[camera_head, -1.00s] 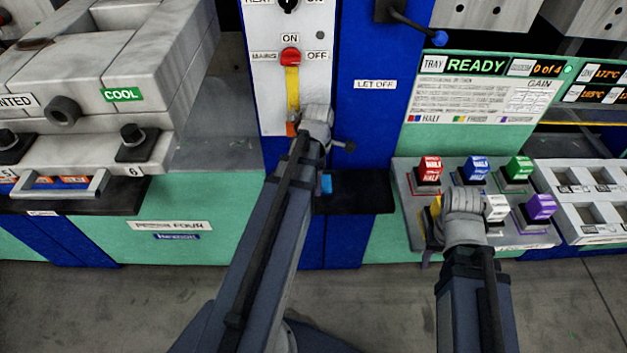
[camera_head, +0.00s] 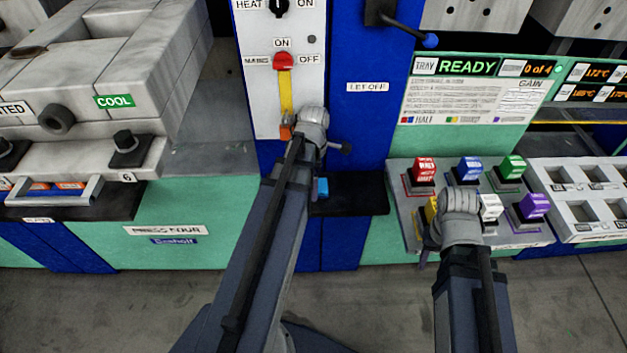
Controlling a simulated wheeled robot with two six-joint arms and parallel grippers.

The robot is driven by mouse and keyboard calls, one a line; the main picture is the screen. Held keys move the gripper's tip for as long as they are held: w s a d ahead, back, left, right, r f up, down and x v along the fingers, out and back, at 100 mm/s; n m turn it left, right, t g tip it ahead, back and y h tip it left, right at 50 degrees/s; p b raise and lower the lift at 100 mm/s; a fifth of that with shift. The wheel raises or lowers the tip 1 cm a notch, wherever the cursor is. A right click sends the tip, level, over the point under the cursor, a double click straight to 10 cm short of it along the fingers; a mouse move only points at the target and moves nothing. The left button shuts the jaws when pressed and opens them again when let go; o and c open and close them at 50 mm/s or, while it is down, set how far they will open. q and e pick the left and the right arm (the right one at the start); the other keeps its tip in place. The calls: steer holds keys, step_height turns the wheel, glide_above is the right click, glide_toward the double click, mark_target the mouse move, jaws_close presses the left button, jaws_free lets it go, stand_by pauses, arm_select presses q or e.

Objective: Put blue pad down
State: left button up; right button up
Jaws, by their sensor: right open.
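A blue pad (camera_head: 469,169) rests on the grey tray panel (camera_head: 512,240) at right, between a red pad (camera_head: 424,169) and a green pad (camera_head: 513,167). My right gripper (camera_head: 427,246) is open just in front of the panel, near a yellow pad (camera_head: 431,209), mostly hidden by my own wrist. It is apart from the blue pad. My left arm reaches up to the mains switch panel. Its gripper (camera_head: 313,130) is mostly hidden by the wrist, so its jaws cannot be made out.
A white pad (camera_head: 490,208) and a purple pad (camera_head: 534,206) sit in the panel's front row. A white tray with empty pockets (camera_head: 583,241) lies right of it. A small blue piece (camera_head: 321,187) shows at the dark ledge (camera_head: 360,198). A press (camera_head: 85,85) stands at left.

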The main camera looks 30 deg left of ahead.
arm_select(q)
step_height(320, 180, up, 12)
steer(key=p, duration=1.1)
steer(key=shift+f, duration=0.15)
steer(key=s+d+m, duration=0.4)
steer(key=d+m, duration=0.8)
steer(key=m, duration=0.2)
steer(key=s+d+m+y, duration=0.1)
steer(key=s+d+m, duration=0.3)
steer(key=d+m, duration=0.9)
steer(key=shift+m, duration=0.6)
